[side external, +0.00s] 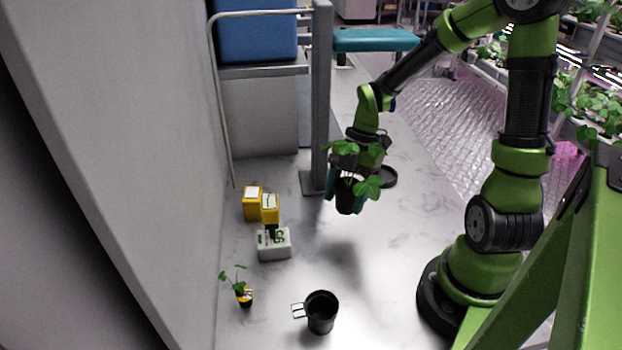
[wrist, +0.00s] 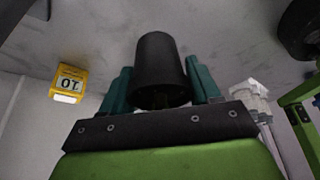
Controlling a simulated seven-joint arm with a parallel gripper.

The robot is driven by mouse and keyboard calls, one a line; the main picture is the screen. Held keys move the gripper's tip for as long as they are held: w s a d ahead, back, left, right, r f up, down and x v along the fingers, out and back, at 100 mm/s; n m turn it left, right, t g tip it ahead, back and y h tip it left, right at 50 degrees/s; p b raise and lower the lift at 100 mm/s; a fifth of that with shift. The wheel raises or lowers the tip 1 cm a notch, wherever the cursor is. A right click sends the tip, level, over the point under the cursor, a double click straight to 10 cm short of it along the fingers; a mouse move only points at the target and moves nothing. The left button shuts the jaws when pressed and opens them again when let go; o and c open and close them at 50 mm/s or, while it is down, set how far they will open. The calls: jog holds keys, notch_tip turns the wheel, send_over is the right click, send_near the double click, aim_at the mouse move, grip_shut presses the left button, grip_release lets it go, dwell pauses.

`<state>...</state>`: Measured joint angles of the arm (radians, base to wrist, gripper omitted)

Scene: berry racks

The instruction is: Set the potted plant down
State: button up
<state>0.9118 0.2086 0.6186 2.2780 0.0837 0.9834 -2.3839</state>
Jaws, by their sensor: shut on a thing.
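The potted plant (side external: 346,199), a black pot with green leaves, is held in the air above the counter in the side external view. My gripper (side external: 352,190) is shut on it, with a teal finger at its side. In the wrist view the black pot (wrist: 160,70) sits between the two teal fingers of my gripper (wrist: 162,88). Its leaves are hidden there. The pot looks upright in the side external view, and its shadow lies on the counter below.
A black mug (side external: 320,314) stands at the front. A small potted seedling (side external: 243,296), a white box (side external: 274,246) and yellow containers (side external: 252,203) are on the left. A dark round dish (side external: 388,178) and a grey post (side external: 321,100) are behind. The counter's middle (side external: 360,260) is clear.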

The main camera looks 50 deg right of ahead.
jog(key=shift+f, duration=3.15)
jog(key=shift+f, duration=0.1)
jog(key=o, duration=1.1)
